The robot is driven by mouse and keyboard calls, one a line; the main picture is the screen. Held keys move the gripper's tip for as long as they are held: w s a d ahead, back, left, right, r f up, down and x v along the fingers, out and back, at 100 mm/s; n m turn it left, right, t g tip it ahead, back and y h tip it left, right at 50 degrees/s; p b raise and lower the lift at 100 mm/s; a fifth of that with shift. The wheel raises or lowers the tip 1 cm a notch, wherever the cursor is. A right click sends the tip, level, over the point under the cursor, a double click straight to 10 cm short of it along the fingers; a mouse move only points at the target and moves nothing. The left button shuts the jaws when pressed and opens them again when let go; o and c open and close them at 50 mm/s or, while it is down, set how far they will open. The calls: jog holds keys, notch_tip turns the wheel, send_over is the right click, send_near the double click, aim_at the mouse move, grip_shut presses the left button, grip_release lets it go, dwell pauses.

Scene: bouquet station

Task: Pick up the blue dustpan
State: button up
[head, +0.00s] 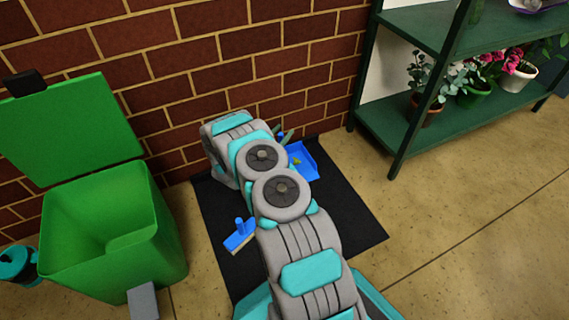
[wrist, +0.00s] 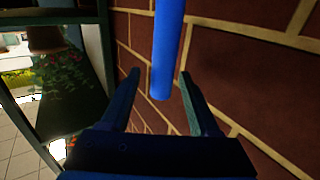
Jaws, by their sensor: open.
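The blue dustpan (head: 304,166) rests on the black mat near the brick wall, partly hidden by my arm. A small yellow-green bit lies in it. My gripper (head: 283,135) is near the dustpan's back, with only its fingers showing past my arm. In the wrist view, my gripper (wrist: 160,72) is open. A blue rod, which looks like the dustpan's handle (wrist: 168,45), runs down between the two fingers; its lower end shows. I cannot tell whether either finger touches it.
A blue brush (head: 240,233) lies on the black mat (head: 350,230). An open green bin (head: 165,245) stands at the left. A dark green shelf (head: 440,135) with potted flowers stands at the right. The brick wall (head: 230,60) is close behind; tan floor is clear at right.

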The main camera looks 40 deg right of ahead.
jog(key=shift+x, duration=0.85)
grip_shut()
